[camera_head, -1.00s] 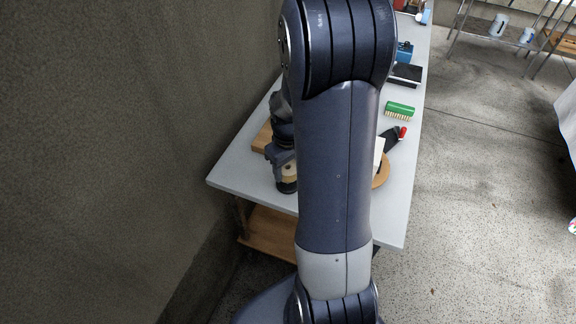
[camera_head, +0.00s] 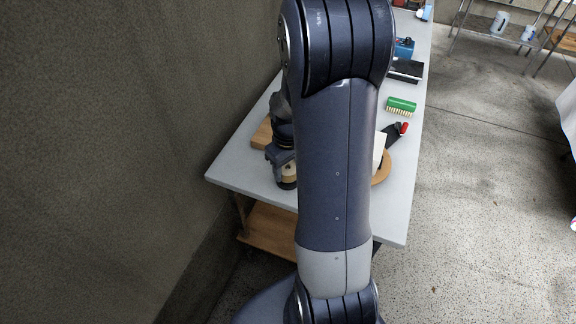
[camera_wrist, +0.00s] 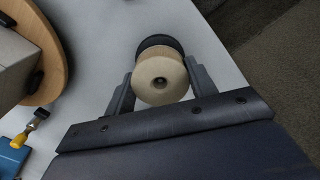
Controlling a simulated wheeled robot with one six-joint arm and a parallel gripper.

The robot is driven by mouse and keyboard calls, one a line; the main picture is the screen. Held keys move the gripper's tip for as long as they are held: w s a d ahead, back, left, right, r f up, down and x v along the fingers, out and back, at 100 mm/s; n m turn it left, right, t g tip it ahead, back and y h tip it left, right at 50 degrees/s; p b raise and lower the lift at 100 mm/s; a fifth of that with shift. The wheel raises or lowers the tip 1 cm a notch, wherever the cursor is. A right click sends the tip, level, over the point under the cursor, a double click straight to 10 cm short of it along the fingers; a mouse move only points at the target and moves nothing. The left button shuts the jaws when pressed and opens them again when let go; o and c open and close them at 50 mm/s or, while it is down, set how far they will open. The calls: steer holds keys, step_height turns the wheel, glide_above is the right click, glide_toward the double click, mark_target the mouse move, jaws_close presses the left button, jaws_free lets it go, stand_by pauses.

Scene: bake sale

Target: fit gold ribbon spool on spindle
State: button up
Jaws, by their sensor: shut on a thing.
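My gripper (camera_wrist: 159,68) is shut on the spool (camera_wrist: 152,94), with one finger on each side. The spool has a pale tan round face with a dark centre hole turned toward the wrist camera, and a narrow brownish band shows behind it. In the head view the spool (camera_head: 289,172) is partly covered by my gripper, near the table's left front. A dark round disc (camera_wrist: 159,42) lies just beyond the spool and also shows below it in the head view (camera_head: 287,185). It may be the spindle's base. I cannot see a post, nor whether one is inside the hole.
A round wooden board (camera_wrist: 58,62) with a grey-white box (camera_wrist: 14,62) stands to the spool's side. A yellow-handled tool (camera_wrist: 20,139) lies near it. A green brush (camera_head: 401,104) and a red-tipped dark item (camera_head: 403,127) lie farther back. A wall runs along the left.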

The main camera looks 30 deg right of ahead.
steer(key=shift+f+b, duration=0.8)
steer(key=shift+f, duration=0.25)
steer(key=o, duration=1)
steer(key=shift+o, duration=0.2)
steer(key=shift+r, duration=0.1)
step_height(320, 180, up, 11)
steer(key=shift+f+p, duration=0.15)
steer(key=shift+p, duration=0.15)
step_height(320, 180, down, 11)
steer(key=shift+r, duration=0.4)
